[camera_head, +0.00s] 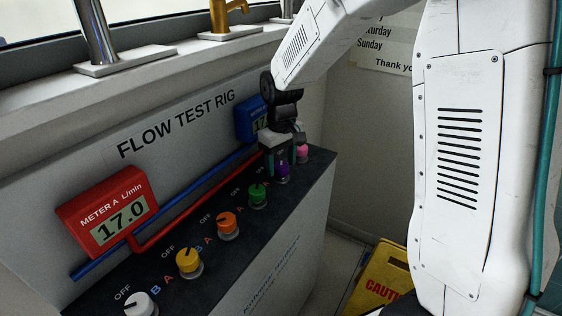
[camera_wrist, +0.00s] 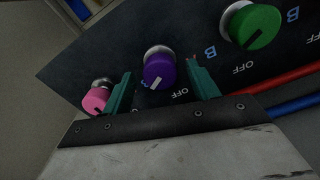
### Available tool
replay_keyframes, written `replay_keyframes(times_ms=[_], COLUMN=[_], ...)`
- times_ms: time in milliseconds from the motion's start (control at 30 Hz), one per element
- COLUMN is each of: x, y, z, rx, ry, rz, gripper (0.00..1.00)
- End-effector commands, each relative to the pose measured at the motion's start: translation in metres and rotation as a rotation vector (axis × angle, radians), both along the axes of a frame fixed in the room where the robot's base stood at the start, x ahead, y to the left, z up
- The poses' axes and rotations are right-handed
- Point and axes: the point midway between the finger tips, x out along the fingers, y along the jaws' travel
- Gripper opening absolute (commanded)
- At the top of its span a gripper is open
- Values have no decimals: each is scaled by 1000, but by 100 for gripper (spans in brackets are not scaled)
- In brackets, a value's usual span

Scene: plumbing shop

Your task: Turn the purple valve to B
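The purple valve (camera_wrist: 159,66) is a round knob with a pale pointer mark on its face, slanting to the lower left in the wrist view. An OFF label (camera_wrist: 179,93) shows below right of it. A blue mark beside the knob's lower left is mostly hidden, so I cannot tell which letter the pointer meets. My gripper (camera_wrist: 161,88) is open, with one green finger on each side of the purple valve and visible gaps between. In the head view my gripper (camera_head: 275,158) is over the far end of the panel, partly covering the purple valve (camera_head: 282,173).
A green valve (camera_wrist: 254,27) and a pink valve (camera_wrist: 95,100) flank the purple one. Orange (camera_head: 228,224), yellow (camera_head: 189,261) and white (camera_head: 140,303) valves stand nearer. Red meter A (camera_head: 108,211) reads 17.0; the blue meter (camera_head: 250,121) is partly hidden. Red and blue pipes run behind.

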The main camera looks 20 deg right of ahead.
Motion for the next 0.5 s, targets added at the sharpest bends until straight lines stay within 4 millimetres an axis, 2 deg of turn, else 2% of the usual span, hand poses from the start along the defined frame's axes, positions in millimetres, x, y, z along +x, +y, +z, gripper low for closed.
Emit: replay_keyframes(times_ms=[267, 367, 500], x=[0, 1, 1], y=[0, 0, 0], z=[2, 12, 37], rx=[0, 0, 1], ry=[0, -3, -5], rz=[1, 1, 1], gripper=[59, 59, 59])
